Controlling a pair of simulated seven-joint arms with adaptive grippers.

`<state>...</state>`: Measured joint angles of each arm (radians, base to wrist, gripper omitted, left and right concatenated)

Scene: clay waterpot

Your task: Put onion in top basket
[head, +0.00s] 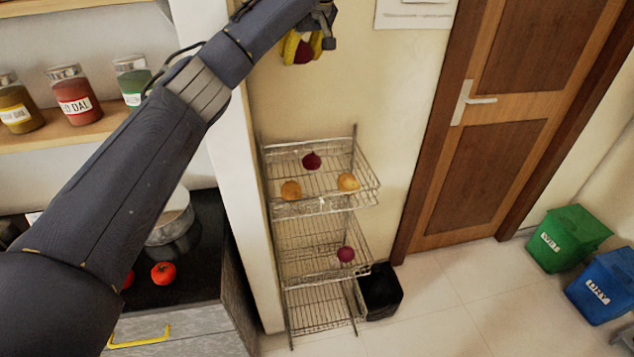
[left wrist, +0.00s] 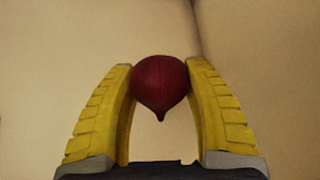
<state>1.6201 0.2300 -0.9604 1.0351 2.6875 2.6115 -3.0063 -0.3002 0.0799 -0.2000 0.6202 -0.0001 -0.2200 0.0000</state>
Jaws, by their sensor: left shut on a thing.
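My left gripper (head: 303,50) is at the top of the head view, high near the wall and above the wire rack. Its yellow fingers are shut on a dark red onion (left wrist: 160,84), which sits between the fingertips with its pointed end down in the left wrist view. The top basket (head: 326,205) is the upper wire tier of the rack. It holds another dark red onion (head: 312,161) and two tan round vegetables (head: 291,190). The held onion is well above the basket and apart from it. My right gripper is not in view.
A middle basket (head: 310,274) holds a dark red onion (head: 346,254); the lowest tier looks empty. A black bin (head: 382,292) stands beside the rack. A counter with a pot (head: 172,225) and red tomato (head: 163,273), a shelf of jars, a door (head: 490,120) and green and blue bins also show.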

